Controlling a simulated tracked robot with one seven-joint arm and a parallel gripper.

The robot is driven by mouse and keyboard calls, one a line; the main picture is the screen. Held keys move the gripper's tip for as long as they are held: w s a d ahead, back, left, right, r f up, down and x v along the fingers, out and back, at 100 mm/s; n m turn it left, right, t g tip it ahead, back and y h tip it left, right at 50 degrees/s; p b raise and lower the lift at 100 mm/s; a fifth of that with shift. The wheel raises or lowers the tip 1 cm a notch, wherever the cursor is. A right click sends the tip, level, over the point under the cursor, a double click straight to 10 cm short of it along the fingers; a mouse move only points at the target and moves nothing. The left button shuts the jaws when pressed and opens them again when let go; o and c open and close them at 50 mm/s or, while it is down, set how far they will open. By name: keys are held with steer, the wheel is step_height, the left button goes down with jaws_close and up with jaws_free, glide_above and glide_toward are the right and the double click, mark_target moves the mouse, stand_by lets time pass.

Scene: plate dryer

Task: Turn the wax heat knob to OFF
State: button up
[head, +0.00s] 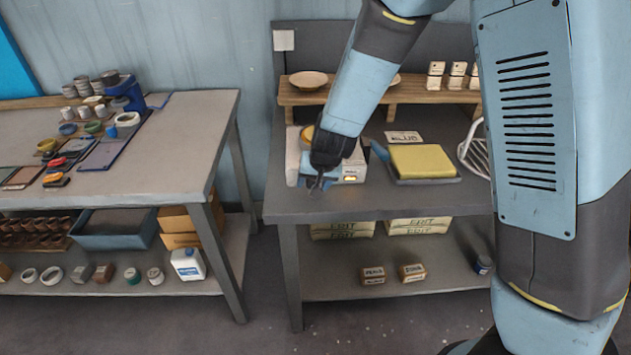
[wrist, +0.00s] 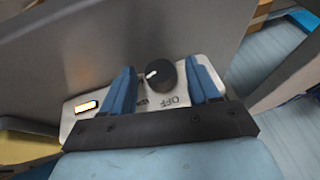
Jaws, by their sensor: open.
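The wax heat knob (wrist: 162,74) is a round black knob with a white pointer mark, on a pale control panel (wrist: 150,105) in the wrist view. The panel bears the letters OFF (wrist: 174,101) and other lettering partly hidden by my gripper. The white pointer faces left in that view, away from OFF. My gripper (wrist: 163,78) is open, with one blue finger on each side of the knob; I cannot tell whether they touch it. In the head view my gripper (head: 318,188) is in front of the wax heater (head: 352,172) and hides the knob.
A small orange lit window (wrist: 86,106) is on the panel. A yellow block on a tray (head: 422,162) lies right of the heater. A wooden shelf (head: 420,95) with plates stands behind. The front edge of the grey bench (head: 400,205) is clear.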

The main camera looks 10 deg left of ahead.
steer(key=shift+c, duration=0.2)
steer(key=c, duration=0.9)
steer(key=shift+d, duration=0.1)
steer(key=shift+c, duration=0.3)
stand_by(0.5)
steer(key=shift+s+a+n+t+h, duration=0.1)
steer(key=shift+a+n+t+h, duration=0.1)
steer(key=shift+h, duration=0.65)
steer(key=shift+a+n+t+h, duration=0.1)
steer(key=shift+n+t+h, duration=0.1)
steer(key=shift+h, duration=0.65)
stand_by(0.8)
steer(key=shift+a+n+t+h, duration=0.15)
steer(key=shift+n+t+h, duration=0.1)
steer(key=shift+h, duration=0.55)
steer(key=shift+a+n+t+h, duration=0.15)
steer(key=shift+t+h, duration=0.1)
steer(key=shift+h, duration=0.55)
steer(key=o, duration=1)
